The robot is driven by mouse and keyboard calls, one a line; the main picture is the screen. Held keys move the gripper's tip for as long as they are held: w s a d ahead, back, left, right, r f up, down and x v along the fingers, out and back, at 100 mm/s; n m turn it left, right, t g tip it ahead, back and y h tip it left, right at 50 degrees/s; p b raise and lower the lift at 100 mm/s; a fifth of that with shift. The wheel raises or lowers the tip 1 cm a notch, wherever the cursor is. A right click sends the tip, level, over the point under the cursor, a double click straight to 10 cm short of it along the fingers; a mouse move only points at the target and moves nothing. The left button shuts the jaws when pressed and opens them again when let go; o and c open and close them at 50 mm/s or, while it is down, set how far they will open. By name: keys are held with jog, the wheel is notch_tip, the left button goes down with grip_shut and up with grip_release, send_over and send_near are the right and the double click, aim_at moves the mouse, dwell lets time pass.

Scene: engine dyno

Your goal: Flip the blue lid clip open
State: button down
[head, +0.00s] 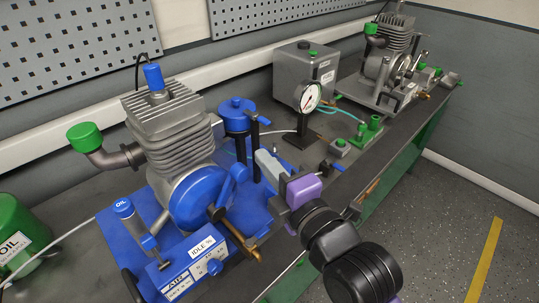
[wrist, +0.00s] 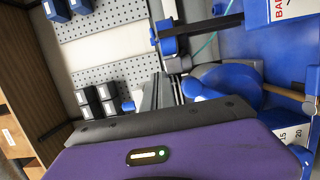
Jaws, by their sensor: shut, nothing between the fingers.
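A blue canister (head: 237,117) with a round blue lid (head: 236,104) stands on black posts beside the near engine in the head view. A small blue piece at the lid's right edge (head: 250,107) may be the clip; it is too small to tell its position. My gripper (head: 262,158) is just below and right of the canister, with its pale fingers shut and empty, apart from the lid as far as I can see.
The near engine (head: 175,130) with its blue cover (head: 202,198) stands left of my gripper. A dial gauge (head: 308,97) on a black stand and a grey box (head: 304,70) are behind it. A green oil can (head: 20,235) is at far left. Open floor (head: 470,190) lies right.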

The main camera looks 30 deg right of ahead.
aim_at(254, 118)
jog(key=w+d+p, duration=0.1)
jog(key=w+d, duration=0.2)
jog(key=w, duration=0.5)
jog(key=shift+w+d+p, duration=0.15)
jog(key=shift+w+p, duration=0.2)
jog(key=shift+p, duration=0.05)
jog(key=shift+d+b, duration=0.45)
jog(key=shift+b, duration=0.05)
jog(key=w+d+b, duration=0.3)
jog(key=d+b, duration=0.2)
jog(key=b, duration=0.3)
jog(key=shift+d, duration=0.4)
dwell(0.4)
